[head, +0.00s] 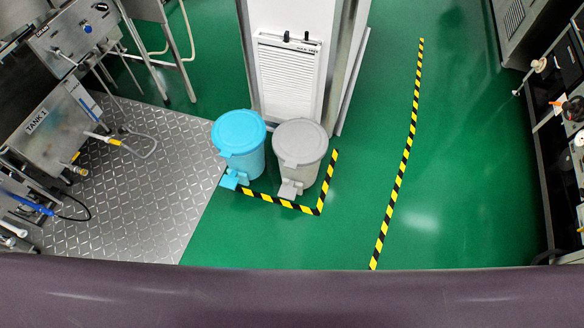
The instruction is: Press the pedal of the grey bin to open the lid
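The grey bin (300,150) stands on the green floor near the middle of the head view, right of a blue bin. Its round lid (300,141) is shut. Its pedal (290,188) sticks out at the foot of the bin on the side nearest me. Nothing is on the pedal. Neither of my grippers is in view.
The blue bin (239,145) stands close beside the grey one. Black and yellow tape (288,203) edges the bins. A white cabinet (292,75) is behind them. A metal plate floor (150,180) lies left. Green floor (370,140) is free to the right.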

